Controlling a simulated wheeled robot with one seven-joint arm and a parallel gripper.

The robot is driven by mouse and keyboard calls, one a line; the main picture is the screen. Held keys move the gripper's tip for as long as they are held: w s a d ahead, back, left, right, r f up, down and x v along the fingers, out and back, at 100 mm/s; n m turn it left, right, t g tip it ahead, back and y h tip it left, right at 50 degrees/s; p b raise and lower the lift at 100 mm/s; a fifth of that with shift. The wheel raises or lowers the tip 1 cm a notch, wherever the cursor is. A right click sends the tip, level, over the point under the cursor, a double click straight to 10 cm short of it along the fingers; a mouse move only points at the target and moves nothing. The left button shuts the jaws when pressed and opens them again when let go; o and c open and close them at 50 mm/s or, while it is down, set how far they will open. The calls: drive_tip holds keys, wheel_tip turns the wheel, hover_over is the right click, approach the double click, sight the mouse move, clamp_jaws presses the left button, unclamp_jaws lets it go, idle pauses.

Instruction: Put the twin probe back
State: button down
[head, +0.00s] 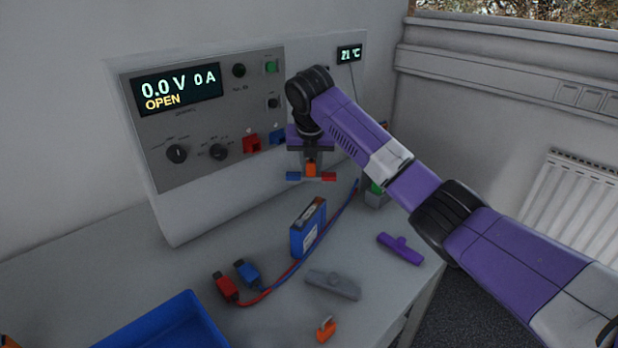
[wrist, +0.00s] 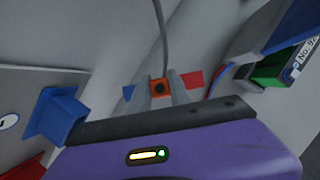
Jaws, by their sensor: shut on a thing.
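The twin probe has an orange body (head: 311,170) with a blue arm (head: 293,176) on the left and a red arm (head: 328,177) on the right. My gripper (head: 311,160) is shut on the orange body and holds the probe above the bench, in front of the cycler panel. In the wrist view the orange body (wrist: 160,88) sits between my two grey fingers (wrist: 160,92), and a grey cable (wrist: 162,35) runs from it. The probe's resting place cannot be made out for certain.
The cycler panel (head: 215,115) reads 0.0 V, 0 A, OPEN; its red socket (head: 252,144) and blue socket (head: 278,137) are near my gripper.

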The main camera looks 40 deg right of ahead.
sight(309, 178)
wheel_tip(309, 178, down, 4)
drive_tip(key=shift+f, duration=0.25)
drive_tip(key=shift+w+f, duration=0.15)
drive_tip(key=shift+w, duration=0.15)
drive_tip(key=shift+w+f, duration=0.1)
drive_tip(key=shift+f, duration=0.1)
drive_tip(key=c, duration=1.2)
unclamp_jaws()
drive_tip(key=v, duration=1.2)
